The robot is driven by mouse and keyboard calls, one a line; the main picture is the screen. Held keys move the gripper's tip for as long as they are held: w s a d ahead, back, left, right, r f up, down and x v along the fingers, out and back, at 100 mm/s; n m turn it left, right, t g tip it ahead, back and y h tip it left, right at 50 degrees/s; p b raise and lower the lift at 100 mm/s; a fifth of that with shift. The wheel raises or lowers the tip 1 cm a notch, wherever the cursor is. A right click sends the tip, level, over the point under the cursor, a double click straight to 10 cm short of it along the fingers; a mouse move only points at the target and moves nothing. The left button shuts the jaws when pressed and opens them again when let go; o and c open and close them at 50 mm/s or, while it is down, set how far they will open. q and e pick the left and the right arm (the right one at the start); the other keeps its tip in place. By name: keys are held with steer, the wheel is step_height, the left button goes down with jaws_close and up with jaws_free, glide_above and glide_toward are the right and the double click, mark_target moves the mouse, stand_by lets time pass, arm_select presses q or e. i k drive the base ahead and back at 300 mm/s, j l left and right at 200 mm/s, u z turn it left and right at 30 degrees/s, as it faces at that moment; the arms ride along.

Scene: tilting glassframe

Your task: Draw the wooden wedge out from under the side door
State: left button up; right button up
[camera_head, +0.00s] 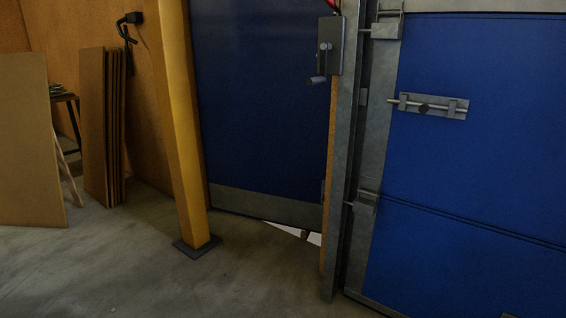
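The side door (262,110) is a tall blue panel with a grey metal kick plate along its bottom. It stands slightly ajar, and bright light shows on the floor below its lower right part. A small dark brown piece (304,234), which looks like the wooden wedge, sits in that bright gap near the door's lower right corner. It is too small and dim for me to make out its shape or how far it goes under the door. A grey lock box with a lever handle (326,51) is at the door's right edge. Neither of my grippers is in view.
A yellow post (180,120) on a dark base plate stands left of the door. A large blue door (480,150) with bolts is at right. Brown boards (95,125) lean at the left wall. The concrete floor (170,280) in front is clear.

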mark_target(304, 235)
steer(key=i+j+u, duration=0.15)
steer(key=i+u, duration=0.2)
steer(key=i, duration=0.5)
steer(key=i+u, duration=0.4)
steer(key=i, duration=0.4)
steer(key=i+z, duration=0.35)
steer(key=i+j+z, duration=0.15)
steer(key=i+z, duration=0.15)
steer(key=i, duration=0.2)
steer(key=i+j+z, duration=0.2)
steer(key=i+z, duration=0.15)
steer(key=i+j+z, duration=0.3)
steer(key=i+j, duration=0.05)
steer(key=i, duration=0.1)
